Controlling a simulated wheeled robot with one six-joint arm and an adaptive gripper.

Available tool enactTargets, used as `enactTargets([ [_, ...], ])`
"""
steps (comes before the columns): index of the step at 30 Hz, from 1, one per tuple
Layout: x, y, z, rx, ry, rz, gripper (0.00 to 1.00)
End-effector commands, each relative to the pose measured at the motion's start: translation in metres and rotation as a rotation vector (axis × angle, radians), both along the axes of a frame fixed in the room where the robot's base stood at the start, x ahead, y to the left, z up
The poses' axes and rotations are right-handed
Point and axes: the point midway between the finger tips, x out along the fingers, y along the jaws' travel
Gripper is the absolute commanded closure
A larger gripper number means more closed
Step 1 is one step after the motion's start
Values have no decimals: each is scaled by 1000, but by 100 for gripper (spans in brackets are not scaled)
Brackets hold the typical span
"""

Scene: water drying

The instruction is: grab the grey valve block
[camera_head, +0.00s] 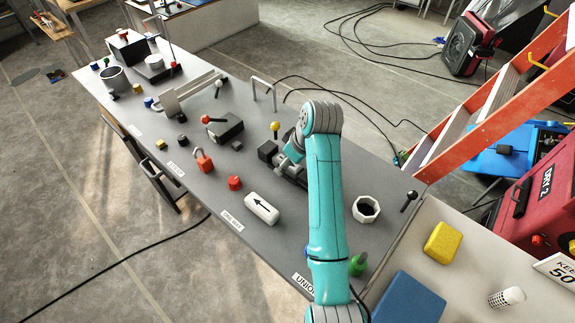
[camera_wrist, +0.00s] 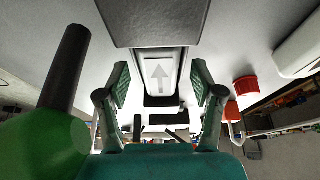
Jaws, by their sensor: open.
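The grey valve block (camera_wrist: 158,28) is at the top centre of the wrist view, a dark grey body with a paler face bearing a grey arrow. My gripper (camera_wrist: 160,84) is open, with one finger on each side of the arrow face and a visible gap at both sides. A lever with a black stem and large green ball (camera_wrist: 42,140) is close on the left of the wrist view. In the head view my gripper (camera_head: 288,164) is low over the table, and my teal arm and wrist hide much of the block there.
A dark box (camera_head: 268,150) and a yellow-knobbed lever (camera_head: 276,130) stand beside my gripper. A red cylinder (camera_head: 235,183) and a white arrow block (camera_head: 262,208) are to its left. A white ring-shaped nut (camera_head: 366,208) lies right of my arm. Several other parts crowd the grey table (camera_head: 215,205).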

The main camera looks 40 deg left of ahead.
Motion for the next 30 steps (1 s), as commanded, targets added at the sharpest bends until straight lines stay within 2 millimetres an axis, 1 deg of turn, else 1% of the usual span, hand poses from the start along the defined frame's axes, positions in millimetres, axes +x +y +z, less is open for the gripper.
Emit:
enactTargets([
  [8, 0, 0, -1, 0, 0, 0, 33],
  [9, 0, 0, -1, 0, 0, 0, 43],
  [11, 0, 0, -1, 0, 0, 0, 58],
  [12, 0, 0, -1, 0, 0, 0, 68],
  [14, 0, 0, -1, 0, 0, 0, 83],
  [15, 0, 0, -1, 0, 0, 0, 93],
  [16, 0, 0, -1, 0, 0, 0, 99],
  [25, 0, 0, 2, 0, 0, 0, 99],
  [28, 1, 1, 11, 2, -1, 0, 99],
  [30, 1, 1, 22, 3, -2, 0, 99],
])
